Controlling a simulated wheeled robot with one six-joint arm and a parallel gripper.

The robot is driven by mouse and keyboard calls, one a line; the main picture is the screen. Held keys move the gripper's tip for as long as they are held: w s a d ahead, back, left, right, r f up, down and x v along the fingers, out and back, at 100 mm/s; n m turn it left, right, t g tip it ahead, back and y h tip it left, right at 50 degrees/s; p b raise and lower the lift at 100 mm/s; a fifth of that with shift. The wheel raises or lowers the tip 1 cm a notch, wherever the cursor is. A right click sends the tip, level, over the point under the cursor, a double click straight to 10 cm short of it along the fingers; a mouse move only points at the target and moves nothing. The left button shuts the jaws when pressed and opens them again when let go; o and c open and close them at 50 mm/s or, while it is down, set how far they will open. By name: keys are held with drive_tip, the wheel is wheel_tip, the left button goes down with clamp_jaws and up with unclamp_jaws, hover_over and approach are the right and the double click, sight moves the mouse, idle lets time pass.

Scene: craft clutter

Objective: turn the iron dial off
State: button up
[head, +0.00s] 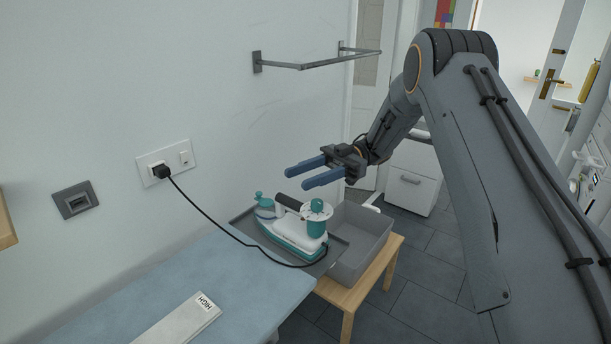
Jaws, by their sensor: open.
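A white and teal iron (287,238) sits on a dark grey tray (243,222) beside the ironing board. A white disc with a teal knob, which looks like the dial (316,207), stands at the iron's right end. Its setting is too small to read. A short black handle (287,201) lies just left of the disc. My gripper (298,179) is open and empty, its two blue fingers pointing left. In the picture it is above the iron and the dial, apparently not touching them.
A black cord (222,231) runs from the iron to a plug (159,170) in the wall socket. A grey bin (360,243) stands right of the iron on a wooden stand (348,298). A white strip marked "HIGH" (180,322) lies on the blue board (232,282). A wall rail (318,62) is above.

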drive_tip(key=m+t+y, duration=0.3)
drive_tip(key=m+t, duration=0.7)
drive_tip(key=t, duration=0.5)
approach(303, 210)
drive_tip(key=shift+w+a+r, duration=0.4)
drive_tip(key=shift+a+r, duration=0.05)
drive_tip(key=shift+a, duration=0.15)
drive_tip(key=shift+w+a+r, duration=0.35)
drive_tip(key=shift+a+r, duration=0.1)
drive_tip(key=shift+a, duration=0.1)
drive_tip(key=shift+p+x, duration=1.35)
drive_tip(key=shift+x, duration=2.5)
drive_tip(key=c, duration=1)
drive_tip(key=n+g+b, duration=0.1)
drive_tip(key=g+b, duration=0.1)
drive_tip(key=shift+s+f+n+g+y+b, duration=0.1)
drive_tip(key=shift+n+g+y+b, duration=0.2)
drive_tip(key=shift+c, duration=0.2)
drive_tip(key=shift+s+n+g+b, duration=0.3)
drive_tip(key=shift+n+g+b, duration=0.4)
drive_tip(key=shift+g, duration=0.4)
